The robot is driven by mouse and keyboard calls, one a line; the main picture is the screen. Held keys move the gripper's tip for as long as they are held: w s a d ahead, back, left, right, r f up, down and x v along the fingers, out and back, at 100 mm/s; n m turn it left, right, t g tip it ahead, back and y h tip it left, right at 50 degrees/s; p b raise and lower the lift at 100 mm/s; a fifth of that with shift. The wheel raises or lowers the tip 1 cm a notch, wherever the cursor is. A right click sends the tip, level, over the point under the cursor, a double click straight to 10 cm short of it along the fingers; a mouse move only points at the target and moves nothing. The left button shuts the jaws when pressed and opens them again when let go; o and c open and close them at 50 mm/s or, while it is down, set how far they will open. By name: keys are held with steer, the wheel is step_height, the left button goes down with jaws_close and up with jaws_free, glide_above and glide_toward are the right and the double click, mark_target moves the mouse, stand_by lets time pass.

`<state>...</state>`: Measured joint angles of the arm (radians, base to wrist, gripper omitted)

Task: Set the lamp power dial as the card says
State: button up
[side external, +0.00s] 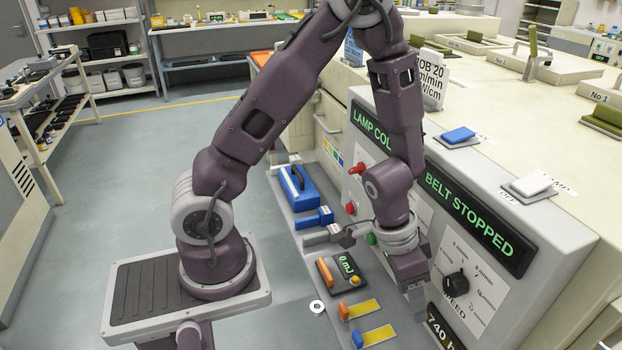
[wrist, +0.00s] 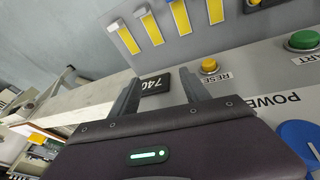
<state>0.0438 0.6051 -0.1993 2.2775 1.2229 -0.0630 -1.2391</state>
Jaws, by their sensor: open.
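The card (side external: 434,84) stands on top of the machine in the side external view. My arm hides its left part; "20", "m/min" and "W/cm" show. A blue dial (wrist: 302,142) beside the upside-down word "POWER" shows at the right edge of the wrist view, partly cut off. I cannot read its setting, and my arm seems to hide it in the side external view. My gripper (wrist: 158,88) is open and empty, to the left of the blue dial. In the side external view my gripper (side external: 418,296) hangs in front of the panel, left of the black speed dial (side external: 455,283).
Displays read "LAMP COL", partly hidden, and "BELT STOPPED" (side external: 474,218). A yellow reset button (wrist: 209,66) and green start button (wrist: 304,40) lie near the blue dial. A ledge below holds a 0 mJ meter (side external: 338,272), a blue case (side external: 298,188) and yellow strips (side external: 364,308).

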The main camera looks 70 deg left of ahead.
steer(key=s+a+r+n+t+y, duration=0.1)
steer(key=s+a+r+y, duration=0.25)
steer(key=r, duration=0.55)
steer(key=s+a+r+n+t+y, duration=0.1)
steer(key=s+a+r+y, duration=0.15)
steer(key=a+r, duration=0.4)
steer(key=s+d+r+h, duration=0.2)
steer(key=s+r+h, duration=0.1)
steer(key=s+r, duration=0.5)
steer(key=shift+s+d+t, duration=0.35)
steer(key=shift+s+t, duration=0.05)
steer(key=shift+s, duration=0.7)
